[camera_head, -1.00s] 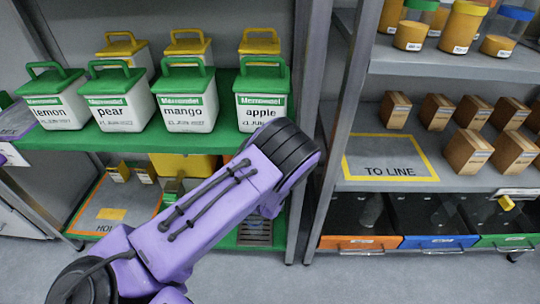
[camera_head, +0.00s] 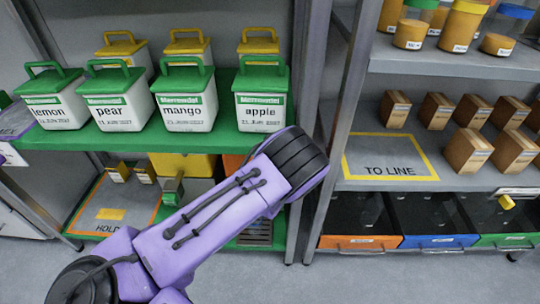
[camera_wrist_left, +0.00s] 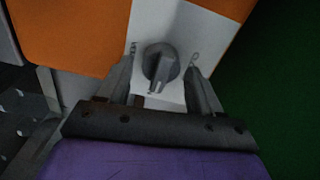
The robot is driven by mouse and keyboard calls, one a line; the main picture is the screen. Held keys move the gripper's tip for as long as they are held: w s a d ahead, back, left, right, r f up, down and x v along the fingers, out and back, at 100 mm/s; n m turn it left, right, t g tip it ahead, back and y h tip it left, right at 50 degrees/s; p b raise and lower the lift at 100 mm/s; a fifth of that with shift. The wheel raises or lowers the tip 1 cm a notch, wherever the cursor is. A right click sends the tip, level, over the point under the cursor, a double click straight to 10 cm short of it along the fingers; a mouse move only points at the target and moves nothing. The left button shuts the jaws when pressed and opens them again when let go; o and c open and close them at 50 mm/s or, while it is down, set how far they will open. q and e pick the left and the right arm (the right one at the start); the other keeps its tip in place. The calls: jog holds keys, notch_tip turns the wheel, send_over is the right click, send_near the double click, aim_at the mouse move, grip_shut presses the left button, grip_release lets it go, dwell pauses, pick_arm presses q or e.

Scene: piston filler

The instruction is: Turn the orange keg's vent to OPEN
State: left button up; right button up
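In the left wrist view a grey knob (camera_wrist_left: 160,64), which looks like the vent, sits on a white panel (camera_wrist_left: 205,32) on the front of the orange keg (camera_wrist_left: 65,32). The knob's ridge runs down and slightly left; small marks beside it are too blurred to read. My left gripper (camera_wrist_left: 163,68) is open, one finger on each side of the knob; contact cannot be told. In the head view a bit of orange (camera_head: 232,163), likely the keg, shows under the green shelf behind my left arm; my left gripper is hidden there. My right gripper is out of view.
Lidded tubs, such as the apple tub (camera_head: 262,98), stand on the green shelf (camera_head: 60,141) above my arm. A grey upright (camera_head: 304,110) is close to my wrist. Small boxes (camera_head: 468,150) and drawers (camera_head: 436,220) fill the right rack.

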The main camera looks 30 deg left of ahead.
pick_arm(q)
jog(key=p+v, duration=0.1)
jog(key=v, duration=0.9)
jog(key=shift+s+d, duration=0.15)
jog(key=shift+d, duration=0.05)
jog(key=shift+f, duration=0.1)
